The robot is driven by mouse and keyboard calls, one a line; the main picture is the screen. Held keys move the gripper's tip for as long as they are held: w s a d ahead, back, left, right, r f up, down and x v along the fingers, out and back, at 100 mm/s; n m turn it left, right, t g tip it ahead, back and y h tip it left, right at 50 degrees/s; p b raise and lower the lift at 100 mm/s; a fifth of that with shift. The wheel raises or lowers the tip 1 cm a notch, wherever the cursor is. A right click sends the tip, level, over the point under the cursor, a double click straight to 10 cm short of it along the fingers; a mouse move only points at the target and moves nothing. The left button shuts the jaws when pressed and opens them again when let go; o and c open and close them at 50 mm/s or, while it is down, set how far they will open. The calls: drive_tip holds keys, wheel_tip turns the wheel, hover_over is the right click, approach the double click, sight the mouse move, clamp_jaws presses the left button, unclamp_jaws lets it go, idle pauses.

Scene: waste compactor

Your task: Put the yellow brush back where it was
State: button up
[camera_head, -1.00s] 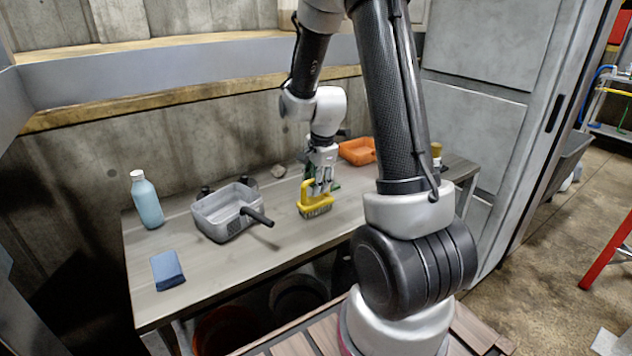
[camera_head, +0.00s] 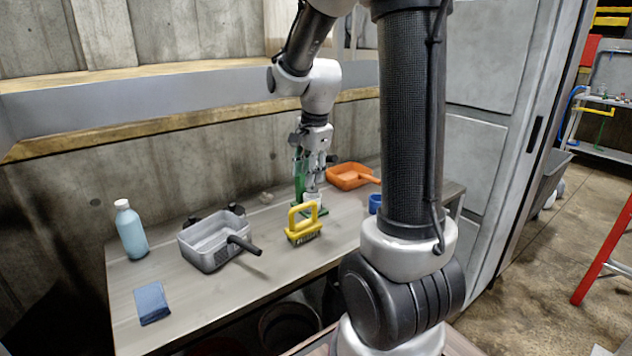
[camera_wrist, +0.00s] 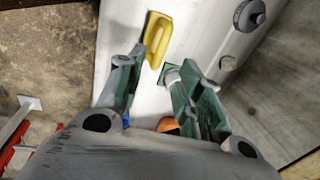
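The yellow brush (camera_head: 303,226) stands bristles down on the table (camera_head: 270,262), its loop handle upward, between the grey dustpan and the orange dustpan. In the wrist view the brush (camera_wrist: 157,38) lies beyond the fingertips, apart from them. My gripper (camera_head: 313,190) is just behind the brush in the head view. In the wrist view my gripper (camera_wrist: 152,78) has its fingers spread with nothing held between them.
The grey dustpan (camera_head: 208,252) with a black handle is left of the brush. The orange dustpan (camera_head: 347,178) and a small blue item (camera_head: 375,204) are to the right. Bare table lies in front.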

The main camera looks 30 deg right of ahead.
drive_tip(key=s+a+r+n, duration=0.1)
drive_tip(key=s+r+n, duration=0.2)
drive_tip(key=s+n, duration=0.2)
drive_tip(key=s+a+r+n+t, duration=0.1)
drive_tip(key=s+a+r+n, duration=0.1)
drive_tip(key=s+n, duration=0.4)
drive_tip(key=s+a+r+n, duration=0.2)
drive_tip(key=s+r+n, duration=0.2)
drive_tip(key=s, duration=0.6)
drive_tip(key=shift+n+t, duration=0.4)
drive_tip(key=shift+n, duration=0.6)
